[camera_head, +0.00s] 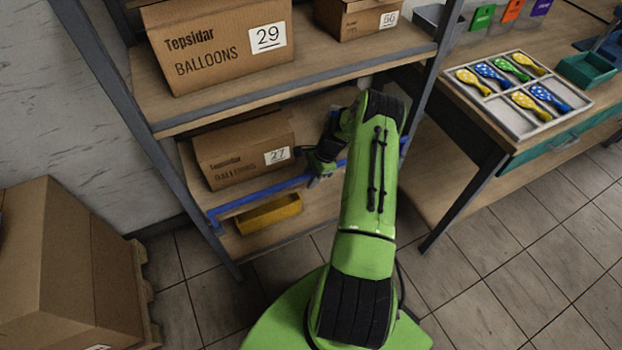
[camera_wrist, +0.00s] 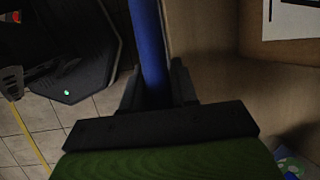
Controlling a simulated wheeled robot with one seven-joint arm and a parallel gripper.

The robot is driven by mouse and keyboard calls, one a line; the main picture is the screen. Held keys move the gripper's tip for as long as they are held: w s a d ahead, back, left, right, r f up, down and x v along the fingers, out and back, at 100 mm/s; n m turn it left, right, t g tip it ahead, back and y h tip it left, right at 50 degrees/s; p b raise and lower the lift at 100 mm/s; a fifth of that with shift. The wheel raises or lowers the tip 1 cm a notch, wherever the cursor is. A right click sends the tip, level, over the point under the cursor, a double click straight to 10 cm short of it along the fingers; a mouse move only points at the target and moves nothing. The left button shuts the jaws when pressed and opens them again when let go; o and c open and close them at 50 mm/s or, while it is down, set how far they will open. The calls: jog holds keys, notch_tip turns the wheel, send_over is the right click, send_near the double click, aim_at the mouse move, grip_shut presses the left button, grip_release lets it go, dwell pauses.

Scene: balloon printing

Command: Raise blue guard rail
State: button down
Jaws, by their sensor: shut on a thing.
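The blue guard rail (camera_head: 262,193) runs along the front of the middle shelf, in front of the box marked 27. In the head view my gripper (camera_head: 318,178) is at the rail, toward its right part; my arm hides some of the rail's right stretch. In the wrist view the blue rail (camera_wrist: 150,45) comes down between the dark fingers of my gripper (camera_wrist: 158,88), which are closed around it. The rail's far right end shows just past my arm.
A cardboard box (camera_head: 243,147) marked 27 stands right behind the rail. A yellow bin (camera_head: 268,214) sits on the shelf below. The upper shelf holds box 29 (camera_head: 222,43). A workbench with a balloon tray (camera_head: 517,95) stands at right; large cartons (camera_head: 75,270) stand at left.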

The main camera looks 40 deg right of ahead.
jog(key=shift+w, duration=0.1)
dwell(0.3)
jog(key=c, duration=1)
grip_release()
jog(key=shift+o, duration=0.2)
jog(key=p+v, duration=0.2)
jog(key=v, duration=1.3)
jog(key=shift+r+p, duration=0.4)
jog(key=shift+d, duration=0.1)
